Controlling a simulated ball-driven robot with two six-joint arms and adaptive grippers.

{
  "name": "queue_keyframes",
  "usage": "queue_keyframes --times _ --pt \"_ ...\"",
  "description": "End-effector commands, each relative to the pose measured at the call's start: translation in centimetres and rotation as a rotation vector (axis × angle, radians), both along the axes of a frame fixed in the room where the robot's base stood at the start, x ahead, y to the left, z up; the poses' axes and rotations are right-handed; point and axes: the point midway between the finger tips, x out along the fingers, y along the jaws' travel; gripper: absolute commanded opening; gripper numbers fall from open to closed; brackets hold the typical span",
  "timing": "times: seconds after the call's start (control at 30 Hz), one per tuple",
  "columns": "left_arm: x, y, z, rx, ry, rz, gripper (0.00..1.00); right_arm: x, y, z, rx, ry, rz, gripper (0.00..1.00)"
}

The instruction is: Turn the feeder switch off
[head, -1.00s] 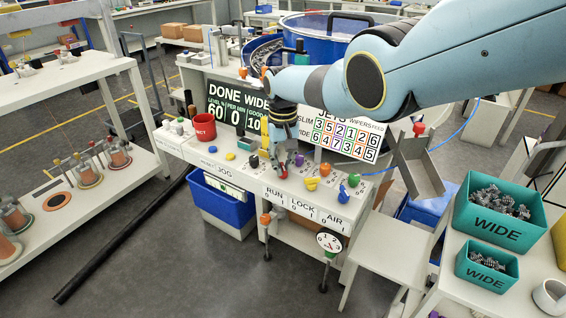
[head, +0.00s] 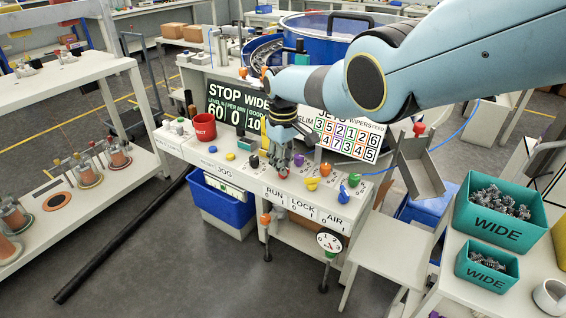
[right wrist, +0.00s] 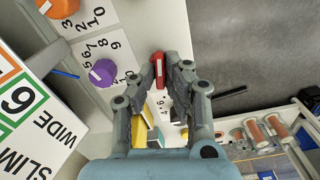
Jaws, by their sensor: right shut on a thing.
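The red switch knob (head: 283,171) stands on the white control bench (head: 326,196), behind the RUN label. My right gripper (head: 284,163) comes down on it from above and is shut on it. In the right wrist view the red knob (right wrist: 158,70) sits between the fingertips (right wrist: 159,64). The fingers hide part of it, and the position it points to cannot be read. The green display (head: 238,108) reads STOP WIDE. My left gripper is not in view.
Close by on the bench are a yellow knob (head: 312,183), an orange knob (head: 325,169), a purple knob (head: 299,160) and a green knob (head: 354,179). Teal WIDE bins (head: 496,226) stand at the right. The grey floor in front is mostly clear.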

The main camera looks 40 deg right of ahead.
Motion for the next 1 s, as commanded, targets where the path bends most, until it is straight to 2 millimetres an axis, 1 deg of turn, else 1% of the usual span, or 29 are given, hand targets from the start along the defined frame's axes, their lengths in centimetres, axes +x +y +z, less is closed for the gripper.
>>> queue_keyframes --times 0.6,0.8,1.0 --pt "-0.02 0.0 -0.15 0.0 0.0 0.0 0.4 -0.1 -0.02 -0.1 0.0 0.002 0.583 0.0" --pt "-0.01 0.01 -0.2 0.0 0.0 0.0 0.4 -0.1 -0.03 -0.11 0.0 0.002 0.755 0.0" --pt "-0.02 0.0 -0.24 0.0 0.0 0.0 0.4 -0.09 -0.02 -0.09 0.0 0.002 0.89 0.0"
